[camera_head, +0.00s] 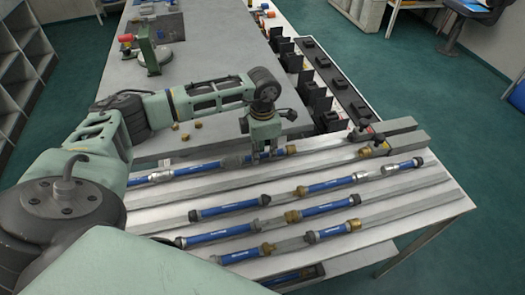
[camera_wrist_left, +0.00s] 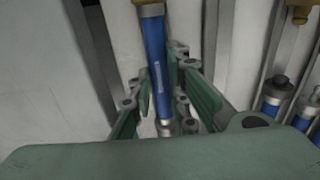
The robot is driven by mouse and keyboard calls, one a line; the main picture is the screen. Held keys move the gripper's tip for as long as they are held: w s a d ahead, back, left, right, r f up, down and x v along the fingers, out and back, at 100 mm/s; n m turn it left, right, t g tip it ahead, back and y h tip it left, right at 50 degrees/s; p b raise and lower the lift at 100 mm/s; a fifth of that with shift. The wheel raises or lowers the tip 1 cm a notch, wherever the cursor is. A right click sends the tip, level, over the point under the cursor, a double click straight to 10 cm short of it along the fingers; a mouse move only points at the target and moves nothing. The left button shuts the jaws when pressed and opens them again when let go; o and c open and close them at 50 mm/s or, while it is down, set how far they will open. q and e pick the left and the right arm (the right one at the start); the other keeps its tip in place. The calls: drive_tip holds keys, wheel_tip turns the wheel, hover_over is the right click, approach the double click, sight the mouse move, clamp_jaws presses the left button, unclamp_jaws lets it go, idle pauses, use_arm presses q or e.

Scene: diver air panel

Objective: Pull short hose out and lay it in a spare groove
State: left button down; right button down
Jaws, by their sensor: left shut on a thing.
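My left gripper (camera_head: 267,154) points down over the rearmost row of the grooved panel (camera_head: 375,212) and is shut on a short blue hose (camera_head: 279,152). In the left wrist view the fingers (camera_wrist_left: 160,108) lie on both sides of this blue hose (camera_wrist_left: 155,55), which has a brass end at the top and a silver fitting low down. Its lower end is partly hidden by the gripper. I cannot tell whether it is lifted off its groove. Another blue hose (camera_head: 197,168) lies in line to its left. My right gripper is not in view.
Several other blue hoses, such as one at the front (camera_head: 240,256) and one at the right (camera_head: 403,165), lie in the nearer rows. Grey rails (camera_head: 395,128) separate the rows. Black holders (camera_head: 315,95) stand behind the panel. A green device (camera_head: 148,50) stands farther back.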

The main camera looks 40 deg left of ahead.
use_arm(q)
drive_tip(key=shift+w+d, duration=0.2)
drive_tip(key=shift+w, duration=0.1)
drive_tip(key=shift+w+d+b, duration=0.7)
drive_tip(key=shift+w+d, duration=0.1)
drive_tip(key=shift+w, duration=0.15)
drive_tip(key=shift+w+d+r, duration=0.1)
idle(0.5)
